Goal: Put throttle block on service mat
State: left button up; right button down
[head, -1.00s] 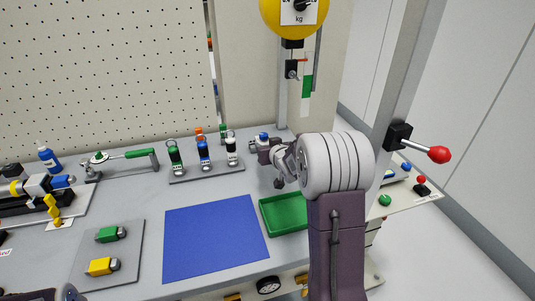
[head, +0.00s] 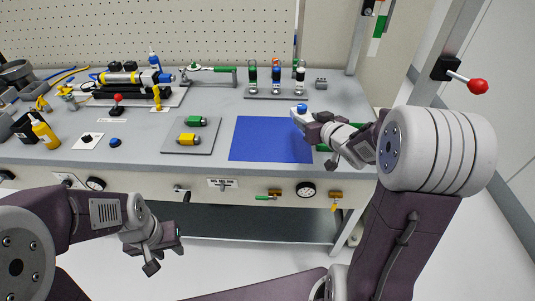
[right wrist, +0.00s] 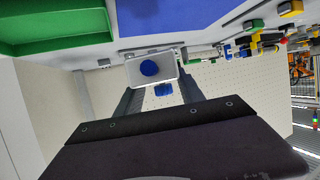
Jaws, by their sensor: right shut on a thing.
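The throttle block, a small pale grey block with a round blue knob, is in my right gripper (head: 306,120). In the head view the block (head: 299,112) shows at the gripper's tip, over the right part of the blue service mat (head: 265,140). In the right wrist view the block (right wrist: 139,74) sits between the two fingers, its blue disc facing the camera; the mat (right wrist: 160,14) shows at the top. My left gripper (head: 166,252) hangs low in front of the bench, with no object seen in it; its finger gap is unclear.
A green tray (right wrist: 55,30) lies beside the mat, mostly hidden by my right arm in the head view. A grey plate (head: 175,148) with green and yellow blocks is left of the mat. A bottle rack (head: 275,95) and a small grey fixture (head: 320,83) stand behind.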

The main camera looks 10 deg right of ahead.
jog(key=shift+s+a+r, duration=0.3)
jog(key=shift+s, duration=0.1)
jog(key=shift+r, duration=0.2)
jog(key=shift+w+f, duration=0.1)
jog(key=shift+w, duration=0.25)
jog(key=b, duration=0.6)
send_over(273, 140)
jog(key=f, duration=0.6)
jog(key=shift+s+d+f, duration=0.15)
jog(key=shift+d+f, duration=0.1)
jog(key=shift+f, duration=0.15)
jog(key=shift+w+a+f, duration=0.1)
jog(key=shift+w+a, duration=0.2)
notch_tip(273, 140, down, 4)
jog(key=shift+f+b, duration=0.1)
jog(key=shift+b, duration=0.45)
